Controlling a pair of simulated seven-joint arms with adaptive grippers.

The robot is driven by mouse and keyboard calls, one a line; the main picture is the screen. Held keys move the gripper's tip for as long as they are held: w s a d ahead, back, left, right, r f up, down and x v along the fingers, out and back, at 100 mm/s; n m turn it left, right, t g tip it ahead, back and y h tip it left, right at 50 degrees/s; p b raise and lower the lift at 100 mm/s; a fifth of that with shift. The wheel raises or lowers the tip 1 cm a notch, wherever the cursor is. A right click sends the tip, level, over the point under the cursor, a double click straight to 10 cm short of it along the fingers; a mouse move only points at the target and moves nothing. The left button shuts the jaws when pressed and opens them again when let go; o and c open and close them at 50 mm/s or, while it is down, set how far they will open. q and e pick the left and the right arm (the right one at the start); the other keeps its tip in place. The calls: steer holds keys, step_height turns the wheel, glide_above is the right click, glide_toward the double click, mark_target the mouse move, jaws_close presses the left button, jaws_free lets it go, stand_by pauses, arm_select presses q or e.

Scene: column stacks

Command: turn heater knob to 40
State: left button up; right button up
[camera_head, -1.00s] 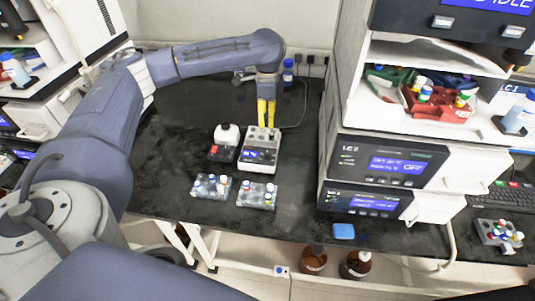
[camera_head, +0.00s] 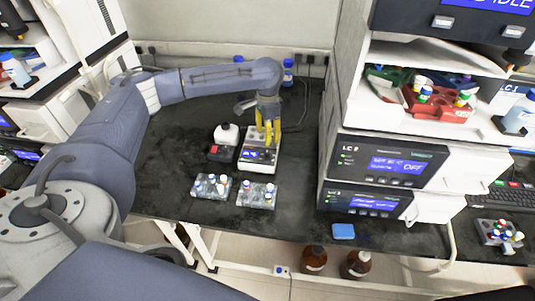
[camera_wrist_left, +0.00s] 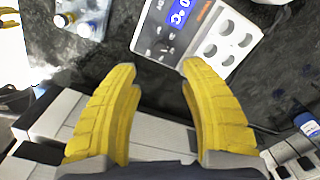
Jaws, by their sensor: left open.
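The heater (camera_head: 246,165) is a white and dark block with a lit blue display, standing on the black bench in the head view. In the left wrist view the heater (camera_wrist_left: 207,48) shows its blue display with part of a reading, "0°C", small panel marks and several wells. I cannot make out a knob clearly. My left gripper (camera_head: 268,136) has yellow fingers and hangs over the back part of the heater, pointing down. In the left wrist view the left gripper (camera_wrist_left: 158,72) is open with nothing between its fingers. My right gripper is not in view.
A dark device with a white bottle (camera_head: 227,133) stands left of the heater. Two vial racks (camera_head: 211,187) (camera_head: 257,195) lie in front. Stacked LC units (camera_head: 390,163) stand to the right. A blue-capped bottle (camera_head: 288,73) is behind.

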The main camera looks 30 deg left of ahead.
mark_target(268, 153)
arm_select(q)
step_height(268, 153, down, 10)
steer(key=shift+f, duration=0.1)
stand_by(0.4)
steer(key=shift+o, duration=0.2)
jaws_close()
stand_by(0.4)
